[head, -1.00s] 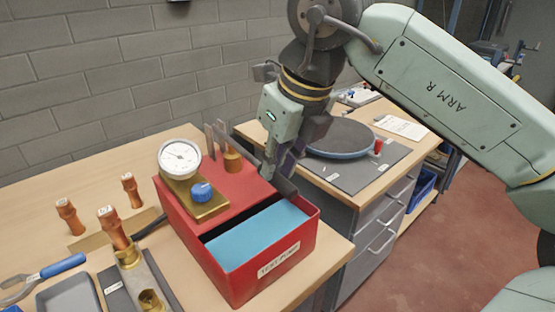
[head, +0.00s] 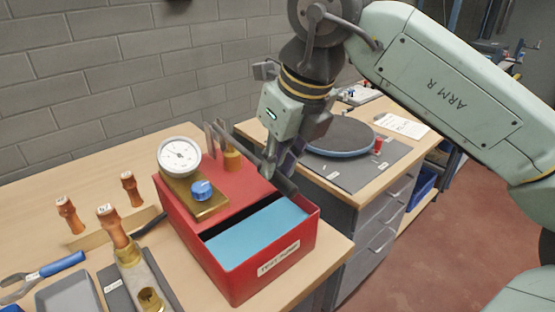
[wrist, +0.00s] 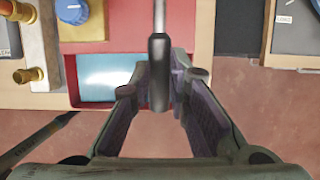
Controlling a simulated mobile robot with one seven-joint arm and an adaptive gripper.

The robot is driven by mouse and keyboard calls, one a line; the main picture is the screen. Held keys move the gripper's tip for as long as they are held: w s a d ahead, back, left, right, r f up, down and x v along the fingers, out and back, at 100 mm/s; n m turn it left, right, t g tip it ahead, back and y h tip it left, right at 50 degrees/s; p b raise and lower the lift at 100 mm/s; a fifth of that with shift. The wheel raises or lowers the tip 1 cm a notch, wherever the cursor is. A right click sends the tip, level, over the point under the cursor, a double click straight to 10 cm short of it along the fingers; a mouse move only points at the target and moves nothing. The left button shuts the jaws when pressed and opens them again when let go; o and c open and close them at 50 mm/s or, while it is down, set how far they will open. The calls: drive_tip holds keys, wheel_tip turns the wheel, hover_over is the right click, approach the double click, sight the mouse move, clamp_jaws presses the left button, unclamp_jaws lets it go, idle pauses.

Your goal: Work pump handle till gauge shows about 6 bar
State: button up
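The red test pump (head: 258,283) stands on the wooden bench with light blue water in its open tank. Its round white gauge (head: 180,155) faces up on a brass block; the needle is too small to read surely. A blue knob (head: 203,190) sits beside it, and also shows in the wrist view (wrist: 71,16). The pump handle is a metal lever with a dark grip (wrist: 159,75), reaching from a brass pivot over the tank.
A second bench behind right carries a round dark plate (head: 340,138) and a small red item (head: 379,145). Red floor lies open at right.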

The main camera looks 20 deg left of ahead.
wheel_tip(320, 180, up, 11)
drive_tip(key=p, duration=0.4)
drive_tip(key=shift+p, duration=0.35)
drive_tip(key=shift+a, duration=0.1)
